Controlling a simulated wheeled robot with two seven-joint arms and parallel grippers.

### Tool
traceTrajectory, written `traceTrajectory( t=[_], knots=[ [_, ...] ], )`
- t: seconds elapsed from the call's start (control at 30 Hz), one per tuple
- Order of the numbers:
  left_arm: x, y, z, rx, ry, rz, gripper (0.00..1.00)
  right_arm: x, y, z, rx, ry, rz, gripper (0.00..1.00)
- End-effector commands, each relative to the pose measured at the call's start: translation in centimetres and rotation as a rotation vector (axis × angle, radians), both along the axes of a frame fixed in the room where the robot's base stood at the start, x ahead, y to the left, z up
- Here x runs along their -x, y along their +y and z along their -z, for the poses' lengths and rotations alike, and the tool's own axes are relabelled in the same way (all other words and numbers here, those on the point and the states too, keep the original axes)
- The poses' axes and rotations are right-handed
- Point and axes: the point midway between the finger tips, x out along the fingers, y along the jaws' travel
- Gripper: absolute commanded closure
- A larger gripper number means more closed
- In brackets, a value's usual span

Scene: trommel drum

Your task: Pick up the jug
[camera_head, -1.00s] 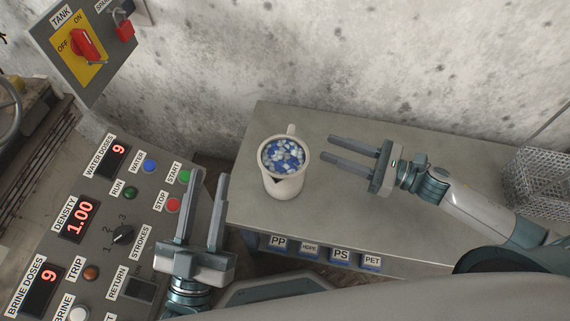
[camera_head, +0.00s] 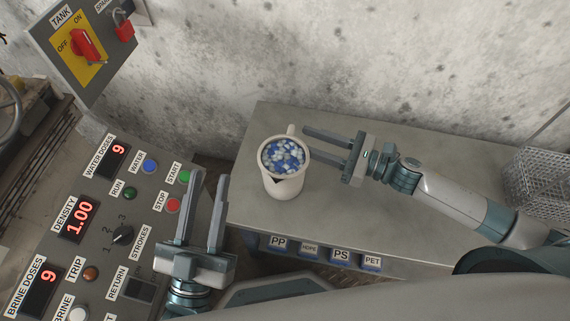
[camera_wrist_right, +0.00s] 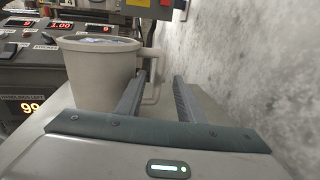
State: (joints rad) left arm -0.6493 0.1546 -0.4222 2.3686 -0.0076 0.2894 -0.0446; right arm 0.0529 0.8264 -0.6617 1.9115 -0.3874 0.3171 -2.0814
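The jug (camera_head: 285,186) is cream-white and stands upright on the grey table, filled with blue and white pieces. Its handle (camera_head: 291,130) points to the back, toward the wall. My right gripper (camera_head: 306,146) is open at the jug's right side, fingers pointing left. In the right wrist view the jug (camera_wrist_right: 98,85) is ahead on the left, and its handle (camera_wrist_right: 154,78) shows beyond and between the open fingers (camera_wrist_right: 158,82). Whether a finger touches the jug I cannot tell. My left gripper (camera_head: 207,178) is open and empty, over the control panel's right edge.
The control panel (camera_head: 100,240) with buttons and displays lies left of the grey table (camera_head: 400,190). A concrete wall (camera_head: 380,60) stands behind. A wire basket (camera_head: 540,180) is at the table's right end. Labelled bins (camera_head: 340,256) sit below the front edge.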

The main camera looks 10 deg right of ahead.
Motion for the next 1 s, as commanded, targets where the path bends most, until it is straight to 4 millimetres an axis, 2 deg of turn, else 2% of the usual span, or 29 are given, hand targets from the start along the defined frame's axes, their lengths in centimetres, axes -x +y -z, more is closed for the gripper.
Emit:
traceTrajectory(
  t=[0.53, 1.0],
  knots=[
    [0.5, 0.1, -0.8, 0.020, -0.045, -0.002, 0.69, -2.6, 4.1, 0.0, -0.001, -0.002, -0.001, 0.66],
    [0.6, 0.0, -0.8, 0.021, -0.045, -0.004, 0.69, -2.7, 4.3, 0.0, 0.000, 0.000, 0.000, 0.66]
  ],
)
